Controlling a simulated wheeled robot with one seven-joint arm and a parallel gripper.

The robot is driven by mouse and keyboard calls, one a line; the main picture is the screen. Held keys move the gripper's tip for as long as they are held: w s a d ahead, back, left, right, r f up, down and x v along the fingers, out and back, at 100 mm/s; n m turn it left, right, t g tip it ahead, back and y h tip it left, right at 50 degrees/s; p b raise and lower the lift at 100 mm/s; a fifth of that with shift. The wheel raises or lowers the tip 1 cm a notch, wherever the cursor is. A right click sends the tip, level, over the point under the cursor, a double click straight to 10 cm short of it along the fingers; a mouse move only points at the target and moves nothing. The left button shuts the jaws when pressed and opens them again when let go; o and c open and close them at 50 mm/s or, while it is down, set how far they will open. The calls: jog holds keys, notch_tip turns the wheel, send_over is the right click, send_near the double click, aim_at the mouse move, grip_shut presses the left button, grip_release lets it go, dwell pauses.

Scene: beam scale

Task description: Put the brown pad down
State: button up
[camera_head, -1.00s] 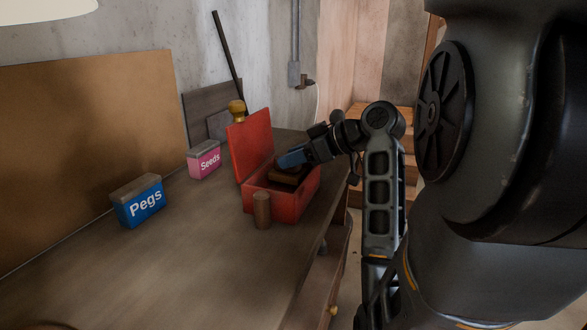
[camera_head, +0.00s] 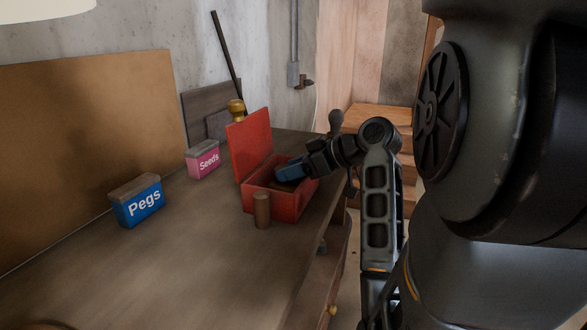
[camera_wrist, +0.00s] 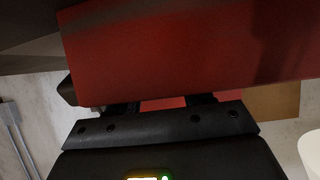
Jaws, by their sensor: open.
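The brown pad (camera_head: 284,186) shows as a small brown patch inside the open red box (camera_head: 290,207), below my gripper. Most of it is hidden by the gripper and the box walls, so I cannot tell whether it lies flat. My gripper (camera_head: 282,175) is open and reaches into the box from the right, just above the pad; contact cannot be made out. In the wrist view my gripper (camera_wrist: 165,103) has its two fingers apart, in front of a broad red surface. The pad cannot be made out there.
The red lid (camera_head: 250,145) stands up at the box's left. A brown cylinder (camera_head: 262,210) stands close before the box. A pink Seeds box (camera_head: 204,160) and a blue Pegs box (camera_head: 138,202) stand further left. The front of the workbench (camera_head: 180,265) is clear.

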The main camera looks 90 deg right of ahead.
jog(key=shift+s+r, duration=0.1)
jog(key=shift+r, duration=0.1)
jog(key=v, duration=1.1)
jog(key=shift+s+a+r, duration=0.15)
jog(key=shift+s+r, duration=0.1)
jog(key=shift+s, duration=0.05)
jog(key=shift+c, duration=0.3)
dwell(0.5)
